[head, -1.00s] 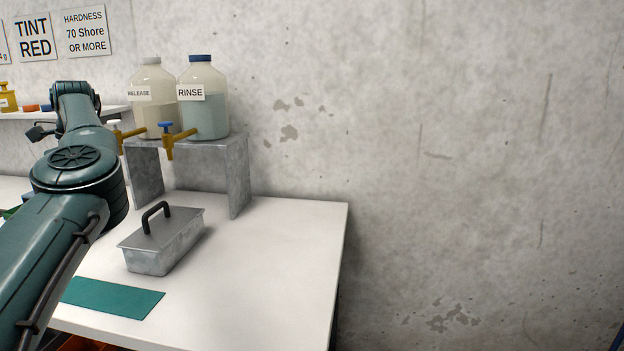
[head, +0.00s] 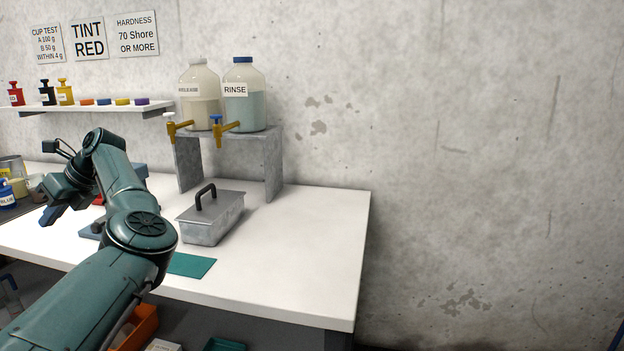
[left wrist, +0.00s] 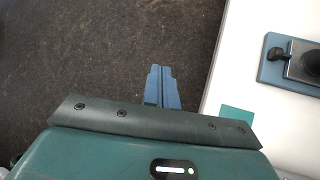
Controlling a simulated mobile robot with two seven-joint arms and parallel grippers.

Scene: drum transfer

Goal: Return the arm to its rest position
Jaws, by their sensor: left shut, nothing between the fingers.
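My left arm reaches in from the left of the head view. My right gripper is in neither view.
A grey metal box with a black handle (head: 214,220) stands on the table beside my arm. Behind it, two bottles (head: 244,100) stand on a grey stand (head: 273,165). A shelf (head: 100,108) holds small bottles. An orange bin (head: 138,325) is below. The table's right end is clear.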

